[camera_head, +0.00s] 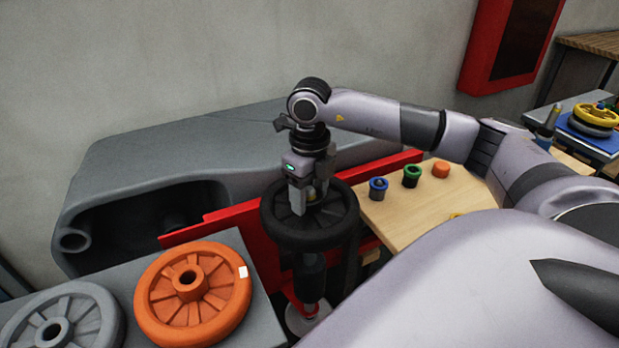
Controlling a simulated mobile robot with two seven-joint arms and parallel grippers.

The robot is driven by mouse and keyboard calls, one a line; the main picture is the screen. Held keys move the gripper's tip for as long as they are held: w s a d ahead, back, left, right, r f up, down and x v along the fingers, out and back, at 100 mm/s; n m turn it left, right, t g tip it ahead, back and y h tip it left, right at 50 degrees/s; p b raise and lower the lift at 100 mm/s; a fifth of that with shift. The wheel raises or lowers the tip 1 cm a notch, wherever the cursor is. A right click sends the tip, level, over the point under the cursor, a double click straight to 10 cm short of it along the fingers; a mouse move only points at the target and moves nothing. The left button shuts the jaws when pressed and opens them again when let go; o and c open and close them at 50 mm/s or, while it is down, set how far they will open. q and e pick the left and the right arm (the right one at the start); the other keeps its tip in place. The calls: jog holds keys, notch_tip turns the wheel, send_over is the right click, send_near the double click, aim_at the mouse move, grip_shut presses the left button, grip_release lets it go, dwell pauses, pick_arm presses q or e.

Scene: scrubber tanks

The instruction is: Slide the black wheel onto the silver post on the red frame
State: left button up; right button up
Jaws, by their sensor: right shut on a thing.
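The black wheel (338,233) lies roughly level over the red frame (391,166), near the middle of the view. My right gripper (310,204) points down at the wheel's centre and is shut on the wheel at its hub. A small yellowish spot shows between the fingers. The silver post is not clearly visible; the wheel and gripper cover that spot, so I cannot tell whether the wheel is around it. A dark cylinder above a pale round foot shows below the wheel. My left gripper is out of view.
An orange wheel (216,317) and a grey wheel (93,325) lie on a grey surface at lower left. A wooden table (415,212) holds blue, green and orange parts. A big grey tank body (130,170) stands behind. My right arm spans the right side.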

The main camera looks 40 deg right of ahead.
jog(key=o, duration=1.6)
jog(key=shift+r, duration=0.1)
jog(key=shift+r+p, duration=1.2)
jog(key=shift+r, duration=0.25)
jog(key=shift+r, duration=0.1)
jog(key=shift+r+p, duration=2.7)
jog(key=shift+r, duration=0.7)
